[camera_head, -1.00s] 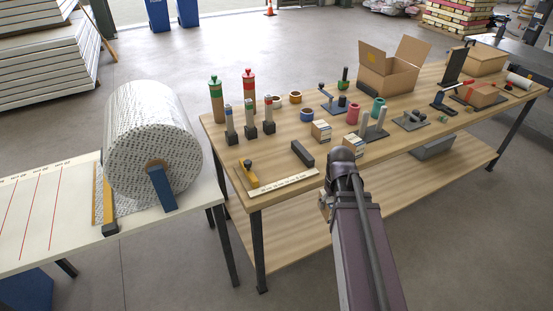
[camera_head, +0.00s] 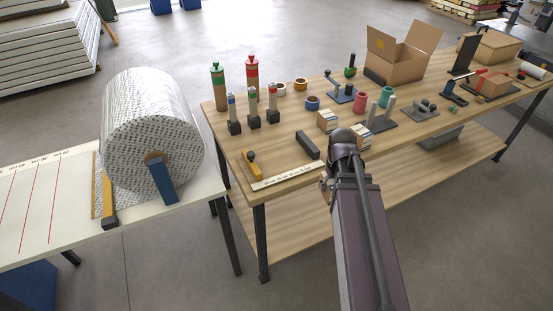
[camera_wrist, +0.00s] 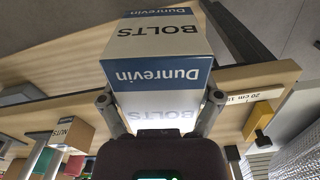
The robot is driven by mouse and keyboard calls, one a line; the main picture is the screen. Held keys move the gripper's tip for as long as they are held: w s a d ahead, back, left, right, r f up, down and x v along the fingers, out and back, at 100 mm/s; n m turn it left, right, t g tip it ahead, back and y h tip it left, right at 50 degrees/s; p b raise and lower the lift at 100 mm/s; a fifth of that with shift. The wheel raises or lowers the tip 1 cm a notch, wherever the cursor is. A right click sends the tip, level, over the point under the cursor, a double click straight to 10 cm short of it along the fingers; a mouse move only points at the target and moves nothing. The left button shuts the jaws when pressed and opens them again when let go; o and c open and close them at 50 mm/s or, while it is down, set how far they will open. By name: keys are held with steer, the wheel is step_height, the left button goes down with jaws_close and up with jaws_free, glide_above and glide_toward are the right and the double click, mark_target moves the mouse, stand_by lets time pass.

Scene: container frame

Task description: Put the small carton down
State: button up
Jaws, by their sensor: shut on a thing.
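My gripper (camera_wrist: 160,112) is shut on a small white carton with a blue band (camera_wrist: 158,50), marked "BOLTS" and "Dunrevin". One finger is on each side of it. In the wrist view the carton is over or near the front edge of the wooden table (camera_wrist: 70,108); I cannot tell whether it touches anything below.
A "NUTS" carton (camera_wrist: 72,128) stands beside a grey posted fixture (camera_head: 385,118). Another small carton (camera_head: 327,121) stands behind my wrist. A dark block (camera_head: 308,145), a ruler (camera_head: 288,175) and a yellow tool (camera_head: 250,163) lie to the left. Bare wood lies between them.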

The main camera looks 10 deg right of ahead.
steer(key=w+a+r+n+p, duration=0.1)
steer(key=w+a, duration=0.3)
steer(key=w, duration=0.6)
steer(key=shift+w+r+n, duration=0.15)
steer(key=shift+n, duration=0.35)
steer(key=b, duration=0.1)
glide_above(289, 154)
steer(key=s, duration=0.1)
steer(key=shift+s+d+f, duration=0.1)
steer(key=shift+d+f, duration=0.2)
steer(key=shift+f, duration=0.4)
steer(key=shift+w+a, duration=0.25)
steer(key=shift+w, duration=0.35)
step_height(289, 154, down, 4)
steer(key=b, duration=0.3)
steer(key=shift+r+b, duration=0.15)
steer(key=shift+b, duration=0.25)
